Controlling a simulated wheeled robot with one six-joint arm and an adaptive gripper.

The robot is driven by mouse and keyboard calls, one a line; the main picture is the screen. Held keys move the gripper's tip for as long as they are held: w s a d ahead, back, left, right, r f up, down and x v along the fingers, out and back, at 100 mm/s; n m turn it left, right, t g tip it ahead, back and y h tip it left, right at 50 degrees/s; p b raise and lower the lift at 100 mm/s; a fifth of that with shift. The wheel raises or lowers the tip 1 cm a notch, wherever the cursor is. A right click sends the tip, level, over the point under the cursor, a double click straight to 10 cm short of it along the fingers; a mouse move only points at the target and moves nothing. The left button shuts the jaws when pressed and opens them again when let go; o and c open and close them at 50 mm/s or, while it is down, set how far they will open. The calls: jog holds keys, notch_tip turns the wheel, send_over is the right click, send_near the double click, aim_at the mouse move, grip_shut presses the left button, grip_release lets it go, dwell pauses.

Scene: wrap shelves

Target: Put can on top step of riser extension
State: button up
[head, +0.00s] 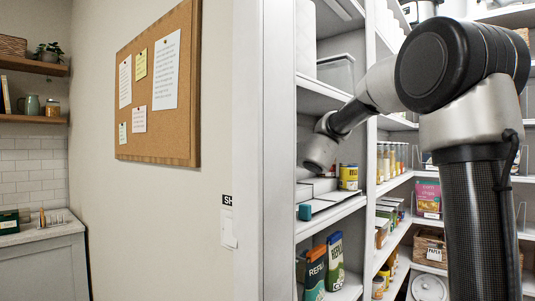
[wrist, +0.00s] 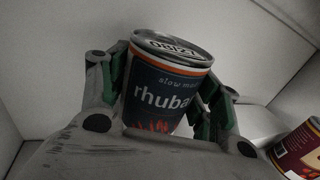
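A can (wrist: 163,95) with a dark label reading "rhuba…" and a metal lid stands between the two fingers of my gripper (wrist: 165,72) in the wrist view. The green-lined fingers close on it from both sides. In the head view my wrist reaches into the left shelf bay; the held can and fingertips are hidden there. A white stepped riser (head: 322,184) sits on the middle shelf, just below my wrist. Its extension cannot be told apart clearly.
Yellow-labelled cans (head: 348,177) stand at the riser's right; a maroon and yellow can (wrist: 299,152) shows at the wrist view's lower right. A teal item (head: 304,212) lies at the shelf front. Refill packs (head: 315,272) stand below. The shelf above (head: 318,90) limits headroom.

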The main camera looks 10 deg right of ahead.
jog(key=shift+o, duration=1.1)
jog(key=shift+s+d+r, duration=0.1)
jog(key=shift+s+r, duration=0.05)
jog(key=shift+s, duration=0.05)
jog(key=v, duration=1.1)
jog(key=shift+s, duration=0.3)
